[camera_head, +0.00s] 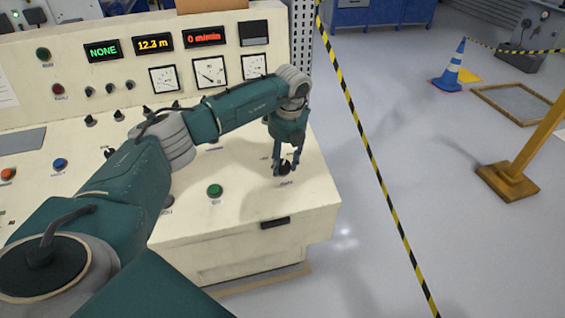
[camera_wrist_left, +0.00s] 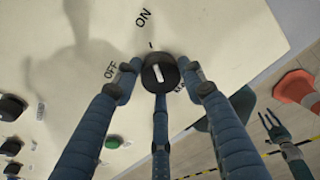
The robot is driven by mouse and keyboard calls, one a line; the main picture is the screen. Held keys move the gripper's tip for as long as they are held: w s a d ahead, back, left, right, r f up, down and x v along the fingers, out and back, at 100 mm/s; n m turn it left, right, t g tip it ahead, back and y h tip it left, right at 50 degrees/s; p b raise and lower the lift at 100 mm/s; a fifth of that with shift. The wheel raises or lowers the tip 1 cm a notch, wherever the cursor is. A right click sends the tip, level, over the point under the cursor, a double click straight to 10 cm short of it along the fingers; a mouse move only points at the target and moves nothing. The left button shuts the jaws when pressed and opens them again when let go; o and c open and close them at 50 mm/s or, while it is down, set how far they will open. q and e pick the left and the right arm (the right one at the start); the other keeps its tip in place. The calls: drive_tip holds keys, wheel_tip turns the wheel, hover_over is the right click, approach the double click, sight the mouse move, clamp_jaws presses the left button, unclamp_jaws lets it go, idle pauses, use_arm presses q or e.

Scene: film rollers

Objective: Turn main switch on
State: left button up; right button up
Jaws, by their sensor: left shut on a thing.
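The main switch is a round black knob (camera_wrist_left: 158,73) with a white pointer line, on the cream console top. In the wrist view the line runs roughly toward the ON label (camera_wrist_left: 143,17); the OFF label (camera_wrist_left: 110,69) is to the left. My left gripper (camera_head: 286,170) points down at the console's right end. Its fingers close around the knob, also seen in the wrist view (camera_wrist_left: 160,78). In the head view the fingers partly hide the knob. My right gripper (camera_wrist_left: 269,122) shows small in the wrist view, with its fingers apart and empty.
A green button (camera_head: 215,190) sits left of the knob, with several more buttons and knobs farther left. Displays and gauges (camera_head: 209,72) stand on the upright panel behind. Yellow-black tape (camera_head: 370,150) crosses the floor to the right, with a blue cone (camera_head: 452,68) beyond.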

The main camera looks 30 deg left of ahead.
sight(287, 168)
use_arm(q)
drive_tip(key=shift+s+d+f, duration=0.15)
drive_tip(key=shift+d, duration=0.1)
drive_tip(key=o, duration=1.1)
drive_tip(key=shift+r, duration=0.2)
drive_tip(key=shift+r, duration=0.2)
drive_tip(key=r, duration=0.3)
drive_tip(key=d+r, duration=0.1)
drive_tip(key=r, duration=0.7)
drive_tip(key=shift+d+r, duration=0.2)
